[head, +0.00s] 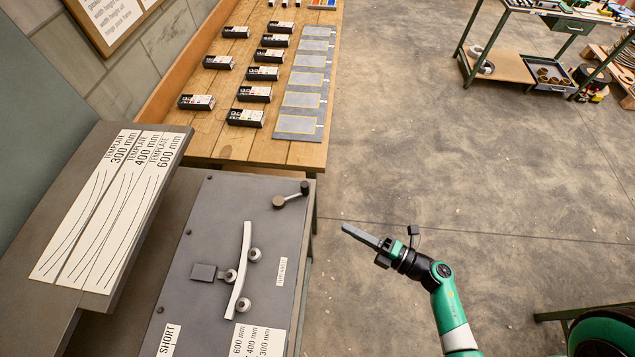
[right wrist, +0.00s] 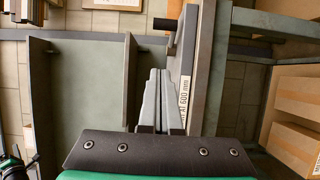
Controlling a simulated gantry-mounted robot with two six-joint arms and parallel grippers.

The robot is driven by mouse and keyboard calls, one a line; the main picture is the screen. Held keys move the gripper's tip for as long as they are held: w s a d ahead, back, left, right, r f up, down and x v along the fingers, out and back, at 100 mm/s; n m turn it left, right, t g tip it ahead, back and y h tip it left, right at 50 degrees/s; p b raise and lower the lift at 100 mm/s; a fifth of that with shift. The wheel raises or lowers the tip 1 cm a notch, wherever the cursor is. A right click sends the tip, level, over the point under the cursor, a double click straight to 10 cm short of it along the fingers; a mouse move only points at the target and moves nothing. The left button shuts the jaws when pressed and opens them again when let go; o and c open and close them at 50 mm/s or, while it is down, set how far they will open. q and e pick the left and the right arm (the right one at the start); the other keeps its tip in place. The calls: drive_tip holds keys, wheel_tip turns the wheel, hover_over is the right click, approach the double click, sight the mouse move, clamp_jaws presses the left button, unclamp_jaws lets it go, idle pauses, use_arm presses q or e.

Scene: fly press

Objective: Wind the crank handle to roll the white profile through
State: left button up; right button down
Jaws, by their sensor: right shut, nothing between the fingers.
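The white profile (head: 241,268), a slightly bowed strip, lies on the grey machine top (head: 205,215) among several round rollers (head: 242,306). The crank handle (head: 290,196), a short dark arm with a knob, sits at the top's far right corner. A dark cylinder that looks like its knob (right wrist: 165,23) shows in the right wrist view. My right gripper (head: 347,229) is shut and empty, right of the machine and apart from the crank. Its closed fingers also show in the right wrist view (right wrist: 160,74). My left gripper is out of view.
A sloped board with a template sheet (head: 105,215) stands left of the machine. Behind it, a wooden bench (head: 240,142) holds several black boxes (head: 197,102) and grey plates (head: 296,124). Open concrete floor (head: 450,150) lies to the right. A workbench (head: 500,68) stands far right.

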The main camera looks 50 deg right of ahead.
use_arm(q)
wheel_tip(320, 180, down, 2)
drive_tip(key=b, duration=0.2)
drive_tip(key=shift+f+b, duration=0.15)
drive_tip(key=shift+b, duration=0.15)
use_arm(e)
drive_tip(key=w+d, duration=0.1)
drive_tip(key=w, duration=1.2)
drive_tip(key=shift+w, duration=0.2)
